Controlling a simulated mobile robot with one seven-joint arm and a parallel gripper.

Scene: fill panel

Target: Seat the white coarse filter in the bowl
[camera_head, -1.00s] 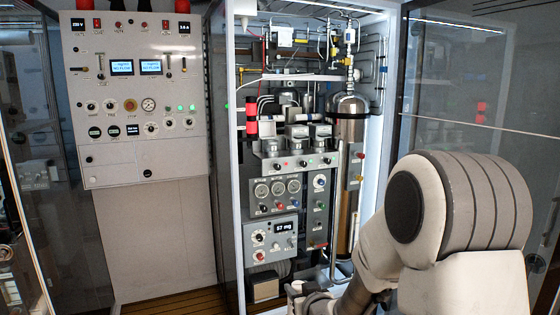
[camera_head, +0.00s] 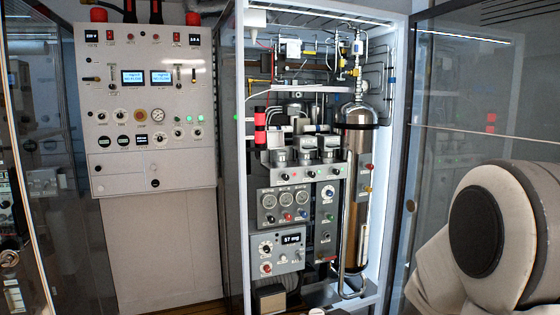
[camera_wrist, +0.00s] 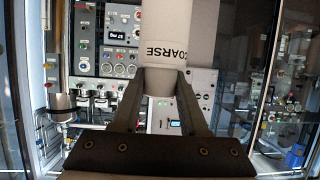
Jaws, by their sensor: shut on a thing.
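In the wrist view, a white cylinder marked COARSE, the coarse filter (camera_wrist: 163,35), stands between the fingers of my gripper (camera_wrist: 162,78). My gripper is shut on its narrower end, and its wide part runs out of the top of the picture. The filter is held in the air in front of the open cabinet, apart from anything I can see. I cannot make out the bowl for sure in either view. In the head view the gripper is out of the picture; only my arm shows at lower right.
The open cabinet (camera_head: 241,200) holds a tall metal cylinder (camera_head: 355,205), a gauge panel (camera_head: 285,205) and a box reading 57 mg (camera_head: 278,250). Thin pipes crowd its upper part. Glass doors flank it. A control panel (camera_head: 148,105) hangs at left.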

